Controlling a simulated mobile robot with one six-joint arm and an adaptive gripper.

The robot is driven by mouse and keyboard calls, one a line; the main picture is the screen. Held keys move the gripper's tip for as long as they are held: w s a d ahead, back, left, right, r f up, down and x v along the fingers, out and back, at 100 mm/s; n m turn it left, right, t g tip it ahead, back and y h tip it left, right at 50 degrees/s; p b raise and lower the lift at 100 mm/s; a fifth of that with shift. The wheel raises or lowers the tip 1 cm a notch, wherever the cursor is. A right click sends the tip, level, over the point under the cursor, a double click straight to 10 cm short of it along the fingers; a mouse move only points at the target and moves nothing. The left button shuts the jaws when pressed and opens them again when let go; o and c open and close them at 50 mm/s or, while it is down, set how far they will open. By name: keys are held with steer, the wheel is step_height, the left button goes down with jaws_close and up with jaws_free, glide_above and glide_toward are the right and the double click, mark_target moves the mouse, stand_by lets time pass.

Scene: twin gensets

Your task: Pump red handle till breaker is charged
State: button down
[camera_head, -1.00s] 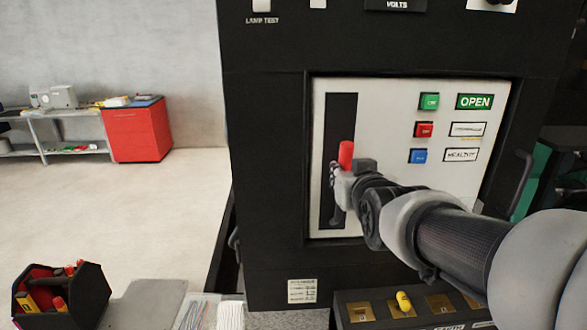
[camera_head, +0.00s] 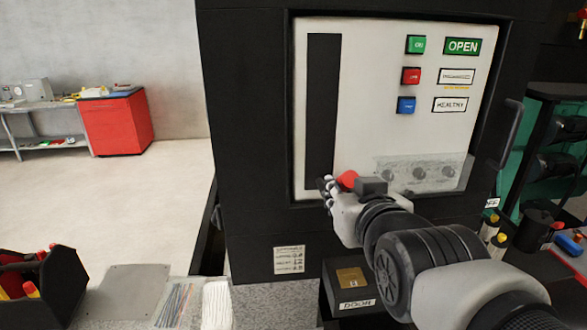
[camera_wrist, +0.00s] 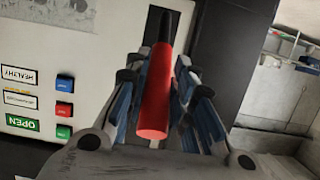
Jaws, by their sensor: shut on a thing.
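The red handle (camera_head: 347,180) is at the lower end of the tall black slot (camera_head: 322,110) in the white breaker panel (camera_head: 370,120). My gripper (camera_head: 332,187) is shut on it. In the wrist view the red handle (camera_wrist: 157,95) lies between the fingers of my gripper (camera_wrist: 165,85), its thin dark end pointing away. The green OPEN label (camera_head: 462,47) and the HEALTHY label (camera_head: 450,105) show on the panel. The label between them (camera_head: 457,76) is too small to read. My gripper and wrist hide the slot's lowest part.
Green (camera_head: 416,44), red (camera_head: 411,75) and blue (camera_head: 406,105) buttons sit beside the labels. A clear cover (camera_head: 425,172) with round fittings is low on the panel. A door handle (camera_head: 508,133) stands out at right. A toolbox (camera_head: 60,290) is at lower left.

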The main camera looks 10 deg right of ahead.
steer(key=shift+f, duration=0.2)
steer(key=w+r+p, duration=0.2)
steer(key=r, duration=0.1)
steer(key=w+r+p, duration=0.1)
steer(key=r, duration=0.1)
steer(key=shift+w+r, duration=0.25)
steer(key=shift+w, duration=0.15)
steer(key=w+r+p, duration=0.2)
steer(key=w+r, duration=0.2)
steer(key=w, duration=0.4)
steer(key=shift+r+p, duration=0.25)
steer(key=shift+p, duration=0.1)
steer(key=s+b, duration=0.1)
steer(key=s+f+b, duration=0.1)
steer(key=s, duration=0.1)
steer(key=s+f+b, duration=0.1)
steer(key=s, duration=0.1)
steer(key=shift+s+b, duration=0.15)
steer(key=shift+b, duration=0.15)
steer(key=s+f+b, duration=0.4)
steer(key=shift+s+b, duration=0.35)
steer(key=shift+b, duration=0.05)
steer(key=s+f+b, duration=0.4)
steer(key=shift+f, duration=0.35)
